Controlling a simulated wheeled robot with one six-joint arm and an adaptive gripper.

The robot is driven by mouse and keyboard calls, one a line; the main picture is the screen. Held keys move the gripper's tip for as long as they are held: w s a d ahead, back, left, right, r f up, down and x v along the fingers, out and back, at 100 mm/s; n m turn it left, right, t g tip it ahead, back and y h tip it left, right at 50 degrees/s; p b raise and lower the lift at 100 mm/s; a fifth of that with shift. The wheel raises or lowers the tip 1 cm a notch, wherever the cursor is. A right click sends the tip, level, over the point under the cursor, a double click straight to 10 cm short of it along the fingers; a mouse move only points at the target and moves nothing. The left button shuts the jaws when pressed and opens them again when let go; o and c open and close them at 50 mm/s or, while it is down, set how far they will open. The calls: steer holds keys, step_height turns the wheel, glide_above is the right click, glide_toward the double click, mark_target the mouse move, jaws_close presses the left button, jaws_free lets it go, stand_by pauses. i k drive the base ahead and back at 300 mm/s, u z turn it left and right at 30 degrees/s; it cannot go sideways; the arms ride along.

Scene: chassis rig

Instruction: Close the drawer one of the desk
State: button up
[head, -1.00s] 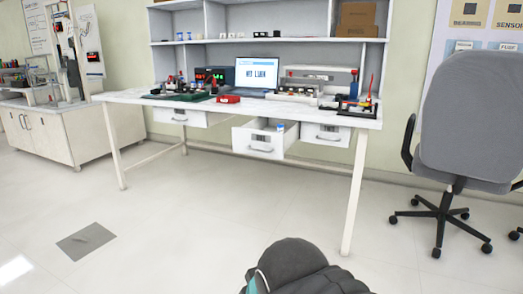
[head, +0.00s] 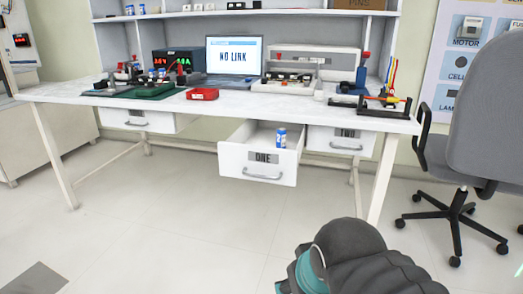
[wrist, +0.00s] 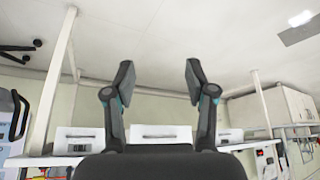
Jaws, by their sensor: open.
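The drawer labelled ONE (head: 240,160) is pulled out from under the white desk (head: 60,95) in the head view. It has a grey handle (head: 262,177) on its front, and a small blue can-like item (head: 281,138) stands inside. My gripper (wrist: 158,80) shows in the wrist view with its two fingers apart and nothing between them. The wrist view appears upside down, with drawer fronts beyond the gripper. In the head view only part of my arm shows at the bottom, well short of the drawer.
Drawer TWO (head: 341,141) and another drawer at the left (head: 137,120) look shut. A grey office chair (head: 487,110) stands at the right. A laptop (head: 232,57), a red box (head: 202,94) and electronics stand on the desk. The floor before the desk is clear.

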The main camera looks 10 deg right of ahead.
mark_target(251, 153)
steer(key=u, duration=0.05)
steer(key=k, duration=1.25)
steer(key=z, duration=0.75)
steer(key=i, duration=1.8)
steer(key=u, duration=0.45)
